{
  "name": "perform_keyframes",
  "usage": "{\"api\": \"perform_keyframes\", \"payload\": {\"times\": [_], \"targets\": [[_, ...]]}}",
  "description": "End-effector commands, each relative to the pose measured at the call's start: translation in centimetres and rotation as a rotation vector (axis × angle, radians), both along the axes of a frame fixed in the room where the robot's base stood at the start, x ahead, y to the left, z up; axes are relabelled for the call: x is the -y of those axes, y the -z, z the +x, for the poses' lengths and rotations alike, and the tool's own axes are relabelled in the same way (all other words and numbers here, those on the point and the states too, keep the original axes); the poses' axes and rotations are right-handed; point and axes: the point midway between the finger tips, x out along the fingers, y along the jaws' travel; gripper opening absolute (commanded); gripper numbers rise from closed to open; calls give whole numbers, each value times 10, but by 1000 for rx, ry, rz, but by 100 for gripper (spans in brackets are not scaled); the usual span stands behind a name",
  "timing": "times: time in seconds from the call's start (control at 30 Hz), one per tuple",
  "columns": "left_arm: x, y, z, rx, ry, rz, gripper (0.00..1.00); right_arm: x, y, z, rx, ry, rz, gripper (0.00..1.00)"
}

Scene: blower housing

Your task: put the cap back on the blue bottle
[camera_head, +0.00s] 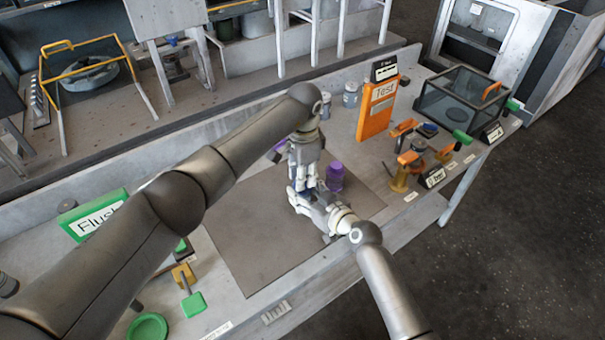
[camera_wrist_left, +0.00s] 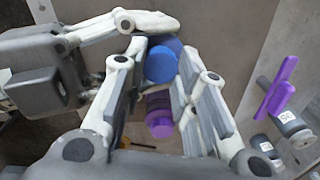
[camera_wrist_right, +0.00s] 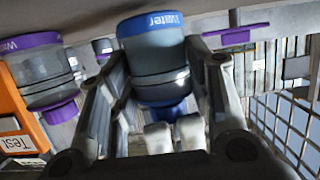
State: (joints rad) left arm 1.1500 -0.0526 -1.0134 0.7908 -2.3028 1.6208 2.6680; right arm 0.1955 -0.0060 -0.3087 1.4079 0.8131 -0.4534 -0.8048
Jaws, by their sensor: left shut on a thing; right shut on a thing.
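The blue bottle (camera_wrist_right: 155,65) has a blue "Water" band and a clear grey body, and appears upside down in the right wrist view. My right gripper (camera_head: 312,200) is shut on it above the mat. The blue cap (camera_wrist_left: 162,63) shows as a round disc in the left wrist view, with darker blue behind it. My left gripper (camera_head: 305,183) is shut on the cap from above, and its pale fingertips show by the bottle's neck in the right wrist view. Cap and neck are very close; I cannot tell whether the cap is seated. Both are mostly hidden in the head view.
A purple bottle (camera_head: 335,178) stands on the grey mat (camera_head: 245,235) beside my grippers. An orange "Test" sign (camera_head: 376,108) and a glass box (camera_head: 465,98) are at the right. A green "Flush" sign (camera_head: 92,214) is at the left. The front of the mat is clear.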

Motion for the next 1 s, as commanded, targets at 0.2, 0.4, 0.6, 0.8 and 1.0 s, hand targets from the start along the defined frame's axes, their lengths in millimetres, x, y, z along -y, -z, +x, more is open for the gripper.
{"api": "perform_keyframes", "payload": {"times": [0.2,0.4,0.6,0.8,1.0], "targets": [[-4,-1,5,8,358,15,0,-1,1,-1,-1,-3,0,0],[-4,-2,6,5,687,22,0,-1,1,-2,-2,-4,0,0],[-4,-2,6,1,1013,31,0,-2,1,-2,-3,-6,0,0],[-4,-1,6,-6,1334,39,0,-2,2,-3,-4,-7,0,0],[-4,-1,6,-11,1652,46,0,-3,2,-3,-5,-8,0,0]]}}
